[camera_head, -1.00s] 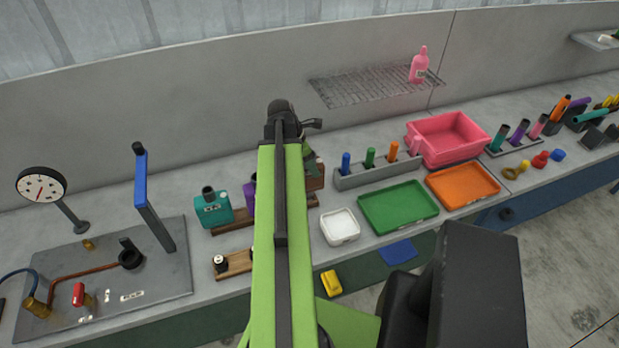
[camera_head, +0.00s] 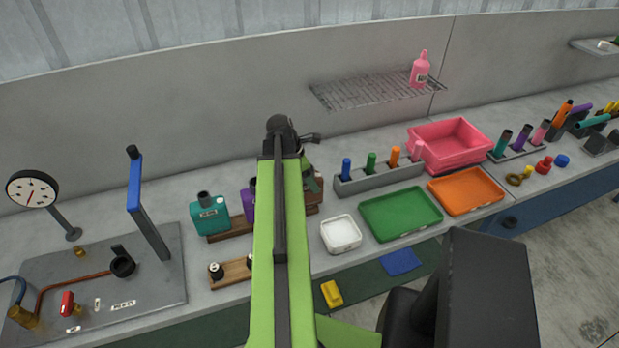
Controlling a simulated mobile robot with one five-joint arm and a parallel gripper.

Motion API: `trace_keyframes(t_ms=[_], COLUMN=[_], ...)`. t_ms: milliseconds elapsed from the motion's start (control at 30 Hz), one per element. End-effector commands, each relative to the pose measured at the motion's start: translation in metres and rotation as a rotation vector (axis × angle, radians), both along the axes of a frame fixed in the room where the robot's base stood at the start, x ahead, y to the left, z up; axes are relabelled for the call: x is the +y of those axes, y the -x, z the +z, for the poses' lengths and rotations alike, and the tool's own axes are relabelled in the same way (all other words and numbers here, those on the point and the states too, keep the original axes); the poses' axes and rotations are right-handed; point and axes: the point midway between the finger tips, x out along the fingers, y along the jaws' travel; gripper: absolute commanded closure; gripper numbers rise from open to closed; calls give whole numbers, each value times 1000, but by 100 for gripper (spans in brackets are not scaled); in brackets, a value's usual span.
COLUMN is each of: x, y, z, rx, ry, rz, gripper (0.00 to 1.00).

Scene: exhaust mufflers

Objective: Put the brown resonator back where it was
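The brown resonator (camera_head: 319,188) is a brown block just right of my arm, mostly covered by it. It is at the right end of a long wooden rack (camera_head: 229,230); I cannot tell whether it rests there or is held just above. The teal resonator (camera_head: 209,214) stands at the rack's left end, and a purple one (camera_head: 248,201) shows partly left of my arm. My gripper (camera_head: 312,184) is at the brown resonator, pointing down, with a green part in front of it. Its fingertips are hidden, so its opening does not show.
A white tray (camera_head: 341,248), a green tray (camera_head: 432,220) and an orange tray (camera_head: 493,201) lie to the right. A grey holder (camera_head: 380,180) with coloured tubes and a pink bin (camera_head: 484,138) stand behind. A small wooden block (camera_head: 233,275) and a grey plate (camera_head: 165,290) lie left.

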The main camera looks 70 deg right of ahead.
Motion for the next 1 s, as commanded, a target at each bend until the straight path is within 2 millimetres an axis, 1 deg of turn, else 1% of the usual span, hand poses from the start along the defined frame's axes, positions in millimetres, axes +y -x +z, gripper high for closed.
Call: trace_keyframes(t_ms=[333,467,567,667,900,1000], x=[0,1,3,7,19,24], y=[0,-1,-4,-8,-24,-30], z=[1,8,20,39,93,109], rx=[0,0,0,0,0,0], ry=[0,0,0,-1,0,0], rz=[1,1,1,2,3,3], gripper=[24,24,24,24,24,24])
